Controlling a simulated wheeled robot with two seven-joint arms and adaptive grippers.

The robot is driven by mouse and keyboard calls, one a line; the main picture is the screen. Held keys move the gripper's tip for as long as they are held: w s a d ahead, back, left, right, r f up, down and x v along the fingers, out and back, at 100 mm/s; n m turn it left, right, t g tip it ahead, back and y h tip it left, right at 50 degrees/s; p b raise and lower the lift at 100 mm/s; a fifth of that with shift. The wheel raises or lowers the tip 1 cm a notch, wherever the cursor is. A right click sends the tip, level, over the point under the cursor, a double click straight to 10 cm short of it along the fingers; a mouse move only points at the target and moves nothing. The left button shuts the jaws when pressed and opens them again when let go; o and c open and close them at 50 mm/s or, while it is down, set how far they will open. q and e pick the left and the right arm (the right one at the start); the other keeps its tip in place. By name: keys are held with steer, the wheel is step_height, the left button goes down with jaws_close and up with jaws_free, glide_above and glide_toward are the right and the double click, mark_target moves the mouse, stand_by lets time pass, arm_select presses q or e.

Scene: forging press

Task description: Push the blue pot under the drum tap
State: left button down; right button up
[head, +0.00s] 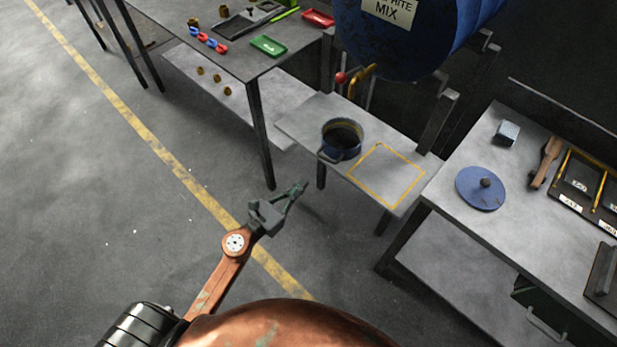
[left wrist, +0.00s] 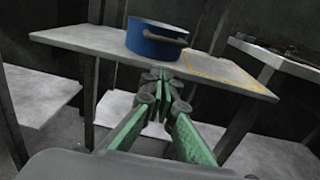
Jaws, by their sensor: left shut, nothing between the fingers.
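The blue pot (head: 341,139) stands upright and uncovered on a low grey shelf (head: 308,117), left of a yellow outlined square (head: 386,174). It also shows in the left wrist view (left wrist: 153,42), ahead of my fingers. The drum tap (head: 358,74) is yellow with a red knob, under a blue drum (head: 403,40), and sits above and behind the pot. My left gripper (head: 300,188) is shut and empty, in front of the shelf and apart from the pot. In the left wrist view its green fingers (left wrist: 163,112) meet at the tips. My right gripper is not in view.
A blue lid (head: 480,188) with a dark knob lies on the right table (head: 450,215). The left table (head: 240,62) holds a green tray, a red tray and small parts. Table legs stand near the shelf. Open floor lies to the left.

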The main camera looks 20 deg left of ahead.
mark_target(332, 155)
arm_select(q)
steer(key=x, duration=1.1)
steer(key=shift+p, duration=0.35)
steer(key=shift+w+d+f, duration=0.1)
steer(key=shift+w+d, duration=0.1)
steer(key=shift+w, duration=0.45)
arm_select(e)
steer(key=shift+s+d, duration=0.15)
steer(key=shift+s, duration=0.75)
arm_select(q)
steer(key=shift+x, duration=1)
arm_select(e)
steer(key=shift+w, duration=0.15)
